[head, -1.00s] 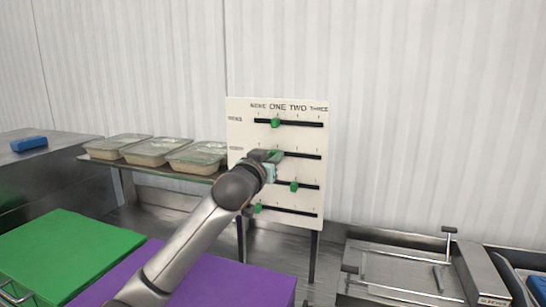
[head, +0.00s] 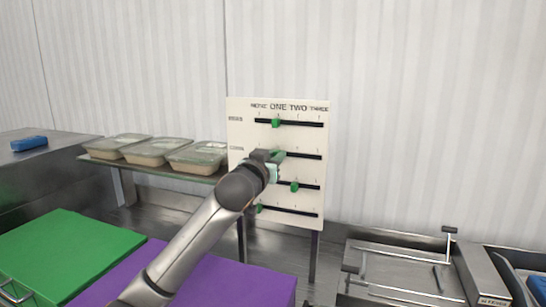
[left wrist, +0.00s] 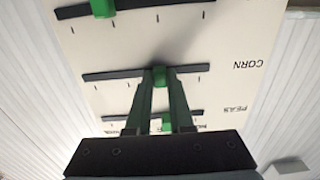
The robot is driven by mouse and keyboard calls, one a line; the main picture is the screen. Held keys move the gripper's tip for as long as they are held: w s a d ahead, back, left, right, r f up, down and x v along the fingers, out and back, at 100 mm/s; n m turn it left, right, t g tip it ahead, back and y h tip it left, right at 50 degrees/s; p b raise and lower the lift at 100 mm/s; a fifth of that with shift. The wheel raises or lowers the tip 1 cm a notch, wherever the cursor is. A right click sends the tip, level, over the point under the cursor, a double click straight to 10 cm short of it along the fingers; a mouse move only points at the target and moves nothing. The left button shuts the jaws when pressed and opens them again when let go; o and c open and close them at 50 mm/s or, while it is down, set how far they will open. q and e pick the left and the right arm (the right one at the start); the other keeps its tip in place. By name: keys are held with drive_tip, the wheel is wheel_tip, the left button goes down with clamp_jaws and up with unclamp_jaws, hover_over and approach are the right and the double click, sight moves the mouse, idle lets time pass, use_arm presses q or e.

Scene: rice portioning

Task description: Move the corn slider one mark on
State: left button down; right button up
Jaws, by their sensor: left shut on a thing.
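The white slider board (head: 232,190) stands upright against the wall with several horizontal slots and green knobs. My left gripper (head: 279,156) is at the second slot from the top, the corn row, and partly hides it. In the left wrist view the board appears upside down, with the word CORN beside this slot. There my left gripper's fingers (left wrist: 160,84) are shut on the green corn slider (left wrist: 160,75). It sits near the ONE column; its exact mark is hard to tell. The top knob (head: 276,123) is at ONE, the third (head: 295,187) near TWO, the lowest (head: 258,209) near NONE.
Several lidded containers (head: 153,152) stand on a shelf left of the board. A green board (head: 70,250) and a purple board (head: 235,281) lie in front. Metal equipment (head: 400,270) is at the lower right. A blue item (head: 29,143) lies at far left.

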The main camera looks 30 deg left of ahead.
sight(297, 155)
use_arm(q)
drive_tip(key=d, duration=0.2)
drive_tip(key=w+d, duration=0.1)
drive_tip(key=d, duration=0.1)
drive_tip(key=shift+d, duration=0.35)
drive_tip(key=c, duration=0.8)
unclamp_jaws()
drive_tip(key=shift+a, duration=0.1)
